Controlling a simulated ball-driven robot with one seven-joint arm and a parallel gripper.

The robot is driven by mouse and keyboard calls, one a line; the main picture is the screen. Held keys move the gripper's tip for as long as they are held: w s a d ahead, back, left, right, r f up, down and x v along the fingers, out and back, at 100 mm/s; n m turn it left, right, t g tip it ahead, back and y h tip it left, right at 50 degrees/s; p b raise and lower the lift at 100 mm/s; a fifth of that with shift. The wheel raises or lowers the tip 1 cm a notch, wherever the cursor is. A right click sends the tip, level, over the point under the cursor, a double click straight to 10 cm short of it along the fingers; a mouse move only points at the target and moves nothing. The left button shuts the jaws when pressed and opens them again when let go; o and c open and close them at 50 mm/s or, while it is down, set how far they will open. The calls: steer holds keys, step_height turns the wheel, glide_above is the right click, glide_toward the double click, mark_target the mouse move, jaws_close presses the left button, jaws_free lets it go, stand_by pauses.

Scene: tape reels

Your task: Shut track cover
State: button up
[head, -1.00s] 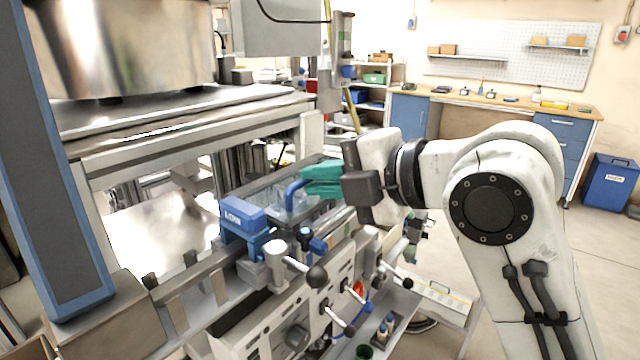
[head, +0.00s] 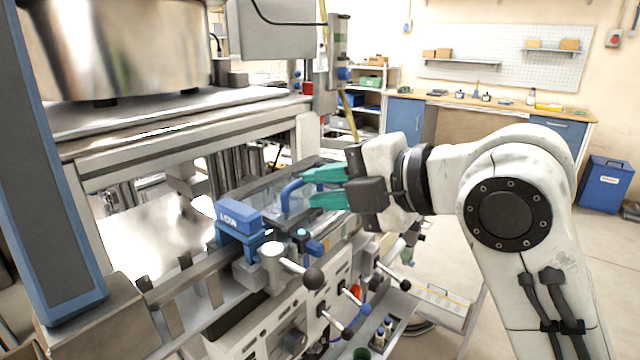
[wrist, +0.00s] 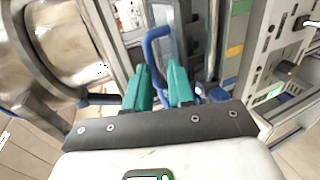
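The track cover (head: 262,193) is a clear panel with a blue bar handle (head: 287,196), lying about flat over the track in the middle of the head view. The handle also shows in the wrist view (wrist: 150,44), just past my fingertips. My gripper (head: 307,188) has two teal fingers, spread with a gap between them. In the wrist view the gripper (wrist: 160,72) points at the handle, whose near end lines up with the gap. Whether a finger touches the handle I cannot tell. The cover's far edge is hard to make out.
A blue block (head: 240,217) stands at the track's near left end. Black-knobbed levers (head: 313,277) stick out from the front panel below. A large metal drum (head: 120,50) stands on a deck at upper left.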

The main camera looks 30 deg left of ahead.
steer(key=v, duration=0.9)
steer(key=shift+d+r, duration=0.2)
steer(key=shift+d, duration=0.15)
steer(key=d+f+m+t+h+p, duration=0.1)
steer(key=d+f+m+t+h, duration=0.1)
steer(key=d+f+m, duration=0.65)
steer(key=d+f+m+t+h+p, duration=0.15)
steer(key=d+f+m, duration=0.4)
steer(key=f, duration=0.65)
steer(key=d+f+m+t+h+p, duration=0.1)
steer(key=d+f+m+t+h, duration=0.15)
steer(key=d+f+m, duration=0.65)
steer(key=s+d+f+m+g+h, duration=0.2)
steer(key=s+d+f+m, duration=0.2)
steer(key=s, duration=0.4)
steer(key=s+d+f+m+g+h+p, duration=0.1)
steer(key=s+d+f+m+g+h, duration=0.1)
steer(key=s+d+f, duration=0.5)
steer(key=s+d+f+m+g+h+p, duration=0.1)
steer(key=s+d+f+m+h, duration=0.3)
steer(key=s, duration=0.7)
steer(key=shift+s+d+f+m+g, duration=0.25)
steer(key=shift+d+f+m+g, duration=0.25)
steer(key=shift+d+f+m, duration=0.6)
